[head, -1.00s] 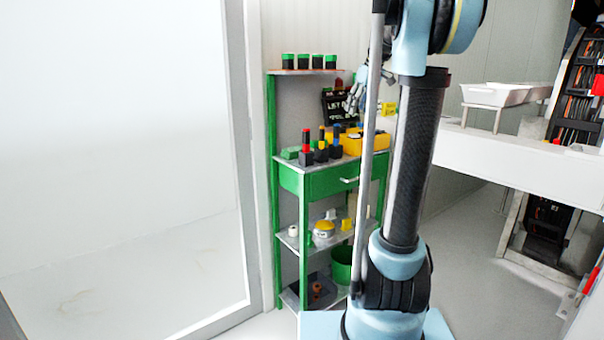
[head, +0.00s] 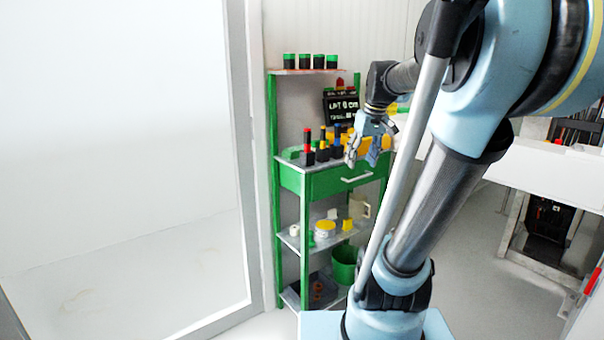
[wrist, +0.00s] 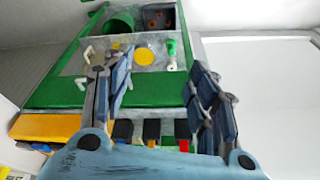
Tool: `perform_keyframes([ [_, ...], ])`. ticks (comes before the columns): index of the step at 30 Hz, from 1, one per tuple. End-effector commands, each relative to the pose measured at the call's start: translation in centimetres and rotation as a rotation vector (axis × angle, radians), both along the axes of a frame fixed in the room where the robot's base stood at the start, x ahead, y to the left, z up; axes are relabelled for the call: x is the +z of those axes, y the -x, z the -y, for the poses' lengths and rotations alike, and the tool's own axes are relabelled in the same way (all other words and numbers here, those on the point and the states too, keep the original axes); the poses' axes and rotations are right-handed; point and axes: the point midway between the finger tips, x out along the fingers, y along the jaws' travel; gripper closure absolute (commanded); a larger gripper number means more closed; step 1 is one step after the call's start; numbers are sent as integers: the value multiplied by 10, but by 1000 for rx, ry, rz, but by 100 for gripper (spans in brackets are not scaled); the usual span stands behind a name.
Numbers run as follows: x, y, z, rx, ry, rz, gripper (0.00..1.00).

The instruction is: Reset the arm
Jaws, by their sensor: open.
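My arm rises at the right of the head view and bends over toward the shelf. My gripper (head: 367,155) hangs at its end, in front of the right part of the green shelf unit (head: 271,190), just above the drawer handle in the picture. In the wrist view my gripper (wrist: 160,90) has its two fingers wide apart with nothing between them. The green drawer front (wrist: 150,92) lies behind the fingers. The distance from fingers to shelf is hard to tell.
Black blocks with coloured tops (head: 308,150) and a yellow bin (head: 378,143) stand on the middle shelf. A black sign (head: 341,105) is behind them. Lower shelves hold a yellow round item (head: 325,228) and a green bucket (head: 345,262). A white bench (head: 555,175) is at right.

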Motion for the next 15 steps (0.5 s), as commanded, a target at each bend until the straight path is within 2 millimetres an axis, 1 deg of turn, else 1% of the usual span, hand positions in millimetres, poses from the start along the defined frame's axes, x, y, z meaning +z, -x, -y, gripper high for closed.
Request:
perform_keyframes([
  [1, -15, 18, -2, -18, 4, -7, 47],
  [6, -63, 70, -3, -95, 16, -30, 47],
  [8, -82, 88, -3, -122, 20, -37, 47],
  [12, -126, 128, -2, -188, 31, -51, 47],
  [15, -155, 152, 0, -229, 39, -59, 47],
])
